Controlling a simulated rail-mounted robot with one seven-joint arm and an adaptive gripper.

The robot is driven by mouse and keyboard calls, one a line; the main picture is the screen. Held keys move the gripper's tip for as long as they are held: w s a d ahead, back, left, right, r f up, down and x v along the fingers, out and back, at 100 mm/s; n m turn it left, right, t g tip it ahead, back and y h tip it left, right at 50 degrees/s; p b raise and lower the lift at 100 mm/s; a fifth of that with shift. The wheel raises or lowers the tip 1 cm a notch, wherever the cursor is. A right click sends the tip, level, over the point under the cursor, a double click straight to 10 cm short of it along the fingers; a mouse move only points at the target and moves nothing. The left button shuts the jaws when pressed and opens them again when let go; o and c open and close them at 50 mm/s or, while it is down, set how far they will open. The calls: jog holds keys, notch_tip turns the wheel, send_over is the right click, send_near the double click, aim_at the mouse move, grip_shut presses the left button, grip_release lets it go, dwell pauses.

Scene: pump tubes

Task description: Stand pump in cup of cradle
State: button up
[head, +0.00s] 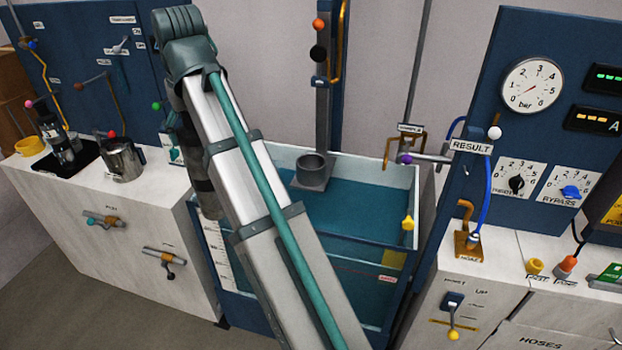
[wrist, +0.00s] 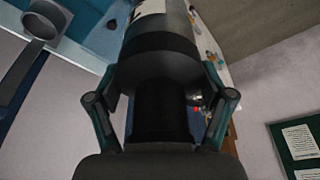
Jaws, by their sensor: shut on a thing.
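The pump (wrist: 160,68) is a dark round body with a black band and a pale part at its far end. My gripper (wrist: 162,98) is shut on the pump's narrower black part, one finger on each side. In the head view my arm hides the gripper; a dark banded shape shows left of the arm, and I cannot tell whether it is pump or arm. The grey cradle cup (head: 313,168) stands open and empty-looking against the tank's back wall, at the foot of a post. It also shows in the wrist view (wrist: 44,20), at upper left, apart from the pump.
The blue tank (head: 395,285) lies under and around the cup, with teal inside. A yellow knob (head: 407,223) sits at its right. A steel jug (head: 124,160) and yellow cup (head: 30,146) stand on the left counter. The RESULT panel (head: 545,115) rises at right.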

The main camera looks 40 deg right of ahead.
jog(key=w+d+f+m, duration=0.1)
jog(key=w+d+m, duration=0.1)
jog(key=d, duration=1.5)
jog(key=shift+w+d+m+h, duration=0.3)
jog(key=shift+w+h, duration=0.1)
jog(key=shift+w, duration=0.4)
jog(key=shift+n, duration=0.4)
jog(key=w+d, duration=0.1)
jog(key=d, duration=0.5)
jog(key=w+d+f, duration=0.1)
jog(key=d, duration=0.6)
jog(key=w+d, duration=0.1)
jog(key=d, duration=0.5)
jog(key=shift+d+f, duration=0.2)
jog(key=shift+f, duration=0.05)
jog(key=shift+w+d+r+n+y, duration=0.15)
jog(key=shift+w+n, duration=0.15)
jog(key=shift+w, duration=0.15)
jog(key=shift+w+d+r+n+y, duration=0.1)
jog(key=shift+w+n+y, duration=0.05)
jog(key=shift+w+n, duration=0.2)
jog(key=shift+a+f+n, duration=0.1)
jog(key=shift+f+n, duration=0.15)
jog(key=shift+f, duration=0.15)
notch_tip(320, 180, down, 9)
jog(key=p, duration=0.2)
jog(key=shift+f+p, duration=0.15)
jog(key=shift+p, duration=0.25)
